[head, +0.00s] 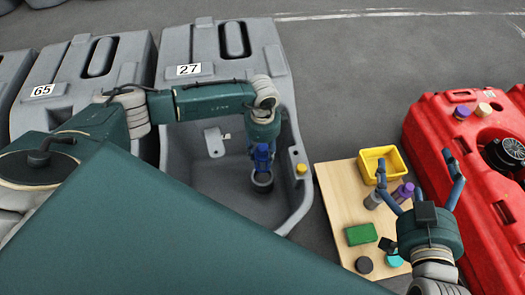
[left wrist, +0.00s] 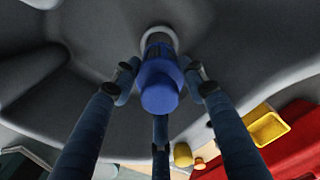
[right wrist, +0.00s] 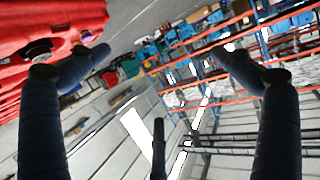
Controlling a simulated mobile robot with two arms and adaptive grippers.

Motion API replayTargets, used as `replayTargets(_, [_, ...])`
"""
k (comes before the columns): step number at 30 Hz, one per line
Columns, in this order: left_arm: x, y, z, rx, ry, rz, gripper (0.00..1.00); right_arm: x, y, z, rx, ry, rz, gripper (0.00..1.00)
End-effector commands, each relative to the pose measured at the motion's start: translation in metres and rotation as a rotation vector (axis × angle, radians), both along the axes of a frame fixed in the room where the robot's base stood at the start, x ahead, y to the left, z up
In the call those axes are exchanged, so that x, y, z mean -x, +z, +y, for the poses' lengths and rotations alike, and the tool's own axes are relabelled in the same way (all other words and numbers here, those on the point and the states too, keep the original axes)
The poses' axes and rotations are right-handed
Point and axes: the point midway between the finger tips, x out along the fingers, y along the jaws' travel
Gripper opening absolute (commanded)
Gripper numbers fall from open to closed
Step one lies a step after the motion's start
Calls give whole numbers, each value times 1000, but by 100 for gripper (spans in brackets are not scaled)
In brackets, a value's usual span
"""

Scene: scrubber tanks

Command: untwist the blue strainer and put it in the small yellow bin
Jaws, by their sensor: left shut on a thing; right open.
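The blue strainer (left wrist: 159,88) is in the middle of the left wrist view, in front of a pale ring (left wrist: 158,38) inside the grey tank numbered 27 (head: 222,95). My left gripper (left wrist: 160,76) is shut on the strainer, with fingers on both sides of it. In the head view my left gripper (head: 262,158) points down into the tank and largely hides the strainer. I cannot tell whether the strainer is still seated in the ring. The small yellow bin (head: 383,151) stands on a wooden board right of the tank. My right gripper (head: 416,176) is open and empty near the bin.
The wooden board (head: 334,193) also holds a green block (head: 361,234), purple-topped bottles (head: 403,192) and a dark round piece (head: 364,265). A yellow cap (head: 301,169) sits on the tank's rim. A red tank (head: 437,118) stands at the right.

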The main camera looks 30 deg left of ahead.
Motion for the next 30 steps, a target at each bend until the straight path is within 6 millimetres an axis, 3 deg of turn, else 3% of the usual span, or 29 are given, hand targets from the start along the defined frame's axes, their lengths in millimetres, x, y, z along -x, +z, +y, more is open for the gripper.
replayTargets(30, [0, 16, 0, 0, 0, 0, 11, 40, -68, -20, 78, -23, 331, 100])
